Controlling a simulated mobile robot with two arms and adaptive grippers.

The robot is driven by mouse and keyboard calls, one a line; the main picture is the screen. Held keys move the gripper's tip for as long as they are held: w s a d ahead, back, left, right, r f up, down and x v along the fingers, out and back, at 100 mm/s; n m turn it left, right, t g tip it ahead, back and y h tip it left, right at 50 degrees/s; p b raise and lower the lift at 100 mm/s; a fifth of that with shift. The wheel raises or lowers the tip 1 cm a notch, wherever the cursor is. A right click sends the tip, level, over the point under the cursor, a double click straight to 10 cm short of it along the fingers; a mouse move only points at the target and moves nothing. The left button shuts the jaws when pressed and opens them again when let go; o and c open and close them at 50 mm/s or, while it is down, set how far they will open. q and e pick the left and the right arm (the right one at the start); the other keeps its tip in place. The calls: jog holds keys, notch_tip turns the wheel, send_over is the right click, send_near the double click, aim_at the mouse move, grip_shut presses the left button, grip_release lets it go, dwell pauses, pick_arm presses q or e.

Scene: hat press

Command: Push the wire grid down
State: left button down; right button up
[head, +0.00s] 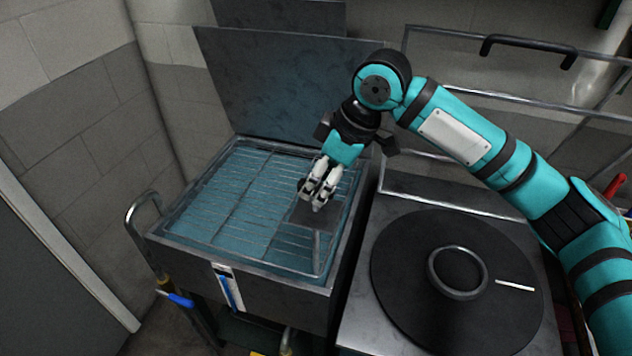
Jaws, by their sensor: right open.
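The wire grid (235,200) lies inside a square metal basin (250,256) at the centre left, level with or just under the blue-tinted surface. A dark flat plate (312,216) sits at the grid's right part, with a thin metal bar running from it toward the front. My right gripper (317,204) comes down from above and is over this plate, at the right side of the grid. It points downward, open and empty. I cannot tell whether its fingertips touch the plate. My left gripper is not in view.
A round dark lid (456,290) with a ring handle (458,272) is on the metal unit to the right. A raised panel (290,90) stands behind the basin. A curved rail (142,208) is at its left, and a blue-handled valve (180,299) below.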

jog(key=shift+w+a+f, duration=0.1)
jog(key=shift+a+f, duration=0.15)
jog(key=shift+f, duration=0.25)
jog(key=shift+a+f, duration=0.1)
jog(key=shift+f, duration=0.45)
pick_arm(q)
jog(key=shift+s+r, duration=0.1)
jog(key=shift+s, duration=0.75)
pick_arm(e)
grip_shut()
jog(key=shift+w, duration=0.1)
